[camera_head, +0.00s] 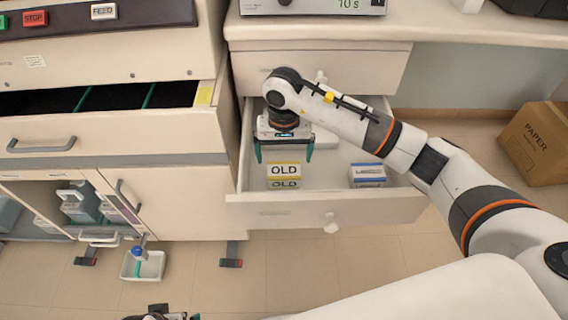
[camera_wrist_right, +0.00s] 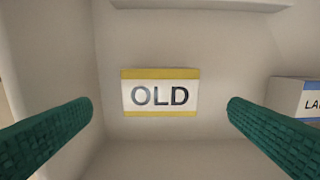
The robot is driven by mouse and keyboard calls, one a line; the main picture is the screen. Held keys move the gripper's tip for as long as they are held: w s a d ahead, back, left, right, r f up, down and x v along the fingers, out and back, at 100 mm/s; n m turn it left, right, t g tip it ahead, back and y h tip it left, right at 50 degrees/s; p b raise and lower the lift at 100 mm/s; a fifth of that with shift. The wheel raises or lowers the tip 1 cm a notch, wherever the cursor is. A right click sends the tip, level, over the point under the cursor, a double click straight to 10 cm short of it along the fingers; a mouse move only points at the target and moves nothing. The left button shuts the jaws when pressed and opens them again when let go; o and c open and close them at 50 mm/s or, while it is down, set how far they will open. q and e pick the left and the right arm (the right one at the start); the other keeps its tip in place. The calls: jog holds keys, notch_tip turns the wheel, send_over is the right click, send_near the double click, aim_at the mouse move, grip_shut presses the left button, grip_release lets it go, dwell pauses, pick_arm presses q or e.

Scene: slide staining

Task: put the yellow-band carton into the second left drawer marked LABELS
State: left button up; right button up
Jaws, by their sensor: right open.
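The yellow-band carton (camera_head: 284,171), marked OLD, sits inside an open drawer (camera_head: 325,212) of the bench, toward the drawer's left side. In the right wrist view the carton (camera_wrist_right: 160,92) lies centred between the two green fingers, apart from both. My right gripper (camera_head: 284,155) is open and empty, pointing down above the drawer just behind the carton in the head view. A blue-band carton (camera_head: 367,175) stands in the same drawer to the right; its edge also shows in the right wrist view (camera_wrist_right: 296,98). I cannot read a LABELS mark on any drawer front. At the bottom edge, part of my left gripper (camera_head: 160,314) shows.
A left cabinet has an open drawer (camera_head: 110,133) with dark, green-divided compartments. A white tray (camera_head: 143,265) with a blue-topped item is low in front of it. A PAPER box (camera_head: 537,143) stands on the floor at right. A closed drawer (camera_head: 325,68) is above the open one.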

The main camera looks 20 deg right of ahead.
aim_at(284, 169)
pick_arm(q)
jog(key=shift+f, duration=0.85)
pick_arm(e)
notch_tip(284, 169, up, 4)
jog(key=shift+r, duration=0.25)
